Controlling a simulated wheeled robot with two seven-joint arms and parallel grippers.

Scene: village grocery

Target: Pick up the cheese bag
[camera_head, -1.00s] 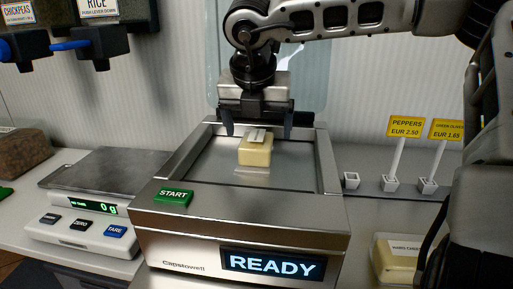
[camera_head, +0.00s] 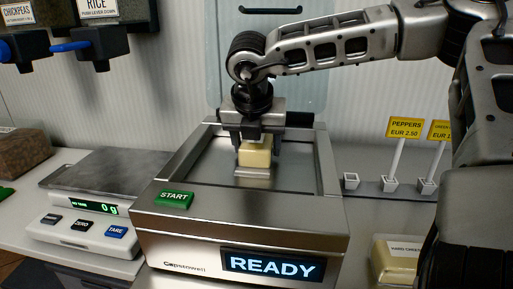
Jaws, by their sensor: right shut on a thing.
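The cheese bag (camera_head: 255,157), a small pale yellow block with a clear flat flap at its near side, is in the open chamber of the metal vacuum sealer (camera_head: 168,222). My right gripper (camera_head: 257,148) comes down from above and is shut on the cheese bag, a finger at each side. The gripper hides the top of the bag. I cannot tell whether the bag touches the chamber floor. My left gripper is not in view.
The sealer has a green START button (camera_head: 174,199) and a READY display (camera_head: 272,264). A scale (camera_head: 90,232) reading 0 g stands left of it. Price signs (camera_head: 405,128) in small holders stand at the right. A labelled yellow pack (camera_head: 396,264) lies at lower right.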

